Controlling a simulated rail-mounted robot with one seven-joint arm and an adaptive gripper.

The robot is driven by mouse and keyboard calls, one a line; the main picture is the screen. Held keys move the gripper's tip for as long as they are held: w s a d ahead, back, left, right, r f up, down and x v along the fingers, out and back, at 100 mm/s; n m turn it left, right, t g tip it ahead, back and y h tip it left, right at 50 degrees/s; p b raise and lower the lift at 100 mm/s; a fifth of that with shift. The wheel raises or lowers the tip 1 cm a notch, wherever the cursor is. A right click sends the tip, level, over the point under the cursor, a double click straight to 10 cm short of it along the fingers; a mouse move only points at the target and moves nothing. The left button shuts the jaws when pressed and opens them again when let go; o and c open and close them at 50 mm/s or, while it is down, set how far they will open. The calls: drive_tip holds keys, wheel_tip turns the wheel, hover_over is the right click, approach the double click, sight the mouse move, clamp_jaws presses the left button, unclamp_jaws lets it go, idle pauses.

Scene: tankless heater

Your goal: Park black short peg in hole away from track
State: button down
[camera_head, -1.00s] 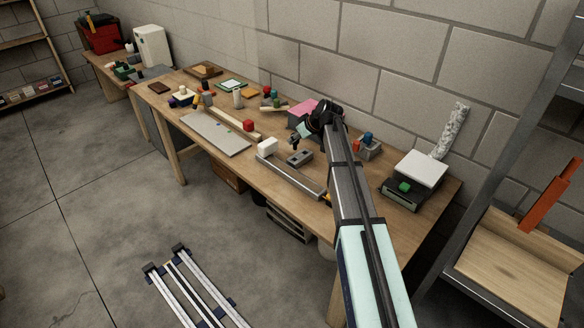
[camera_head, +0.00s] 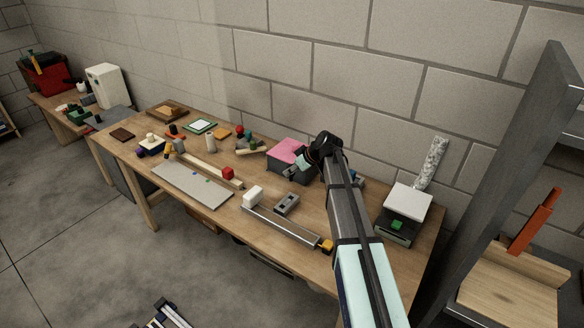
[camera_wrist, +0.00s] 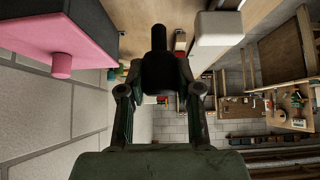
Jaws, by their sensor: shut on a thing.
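My gripper (camera_wrist: 159,93) is shut on a black peg (camera_wrist: 161,42), which sticks out beyond the fingers in the wrist view. In the head view my gripper (camera_head: 292,172) is small and dark, in front of the pink-topped box. A small grey block (camera_head: 287,203) with dark openings lies on the bench below it, apart from the gripper. A long grey track (camera_head: 283,226) lies in front of that block, with a white block (camera_head: 253,196) at its left end and a yellow-orange piece (camera_head: 327,245) at its right. The white block also shows in the wrist view (camera_wrist: 219,29).
The pink-topped box (camera_head: 286,149) stands close behind my gripper; it fills the upper left of the wrist view (camera_wrist: 50,30). A scale-like device (camera_head: 400,215) stands at the right.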

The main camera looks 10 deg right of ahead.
drive_tip(key=shift+s+r, duration=0.1)
drive_tip(key=shift+b, duration=0.4)
drive_tip(key=shift+f, duration=0.35)
drive_tip(key=b, duration=0.4)
hover_over(288, 196)
drive_tip(key=s+d, duration=0.2)
drive_tip(key=shift+w+a+f, duration=0.15)
drive_tip(key=shift+f, duration=0.95)
drive_tip(key=shift+w+a+f, duration=0.1)
drive_tip(key=shift+f, duration=1)
drive_tip(key=shift+f, duration=0.2)
drive_tip(key=shift+f+b, duration=1.4)
drive_tip(key=shift+f, duration=0.15)
drive_tip(key=shift+f+b, duration=1.5)
drive_tip(key=shift+f, duration=0.35)
